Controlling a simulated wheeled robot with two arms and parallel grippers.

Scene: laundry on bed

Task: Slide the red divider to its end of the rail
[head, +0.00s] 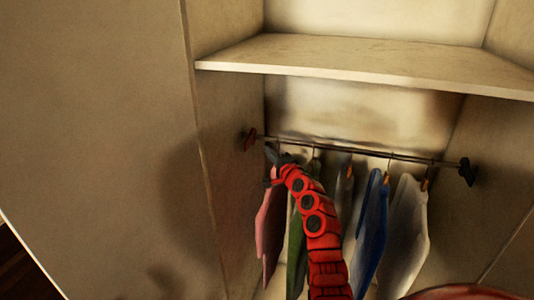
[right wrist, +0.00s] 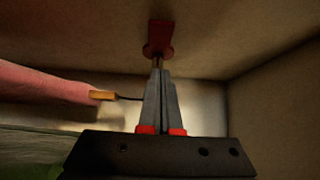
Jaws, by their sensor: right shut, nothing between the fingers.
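A dark red piece (head: 249,138) sits at the left end of the metal rail (head: 350,150), against the closet's left wall. In the right wrist view this red piece (right wrist: 160,36) has a rounded lower part around the rail; I cannot tell divider from end mount there. My right gripper (head: 276,161), on its red arm, is at the rail close to that left end. In the right wrist view the right gripper (right wrist: 161,74) has its fingers together and empty, pointing at the red piece, just short of it or touching. My left gripper is not in view.
Several garments hang from the rail: a pink one (head: 268,225) beside my right gripper, a green one (head: 296,250), a blue one (head: 371,235) and a white one (head: 407,230). A shelf (head: 370,65) spans above. A dark end mount (head: 467,172) is at the right.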

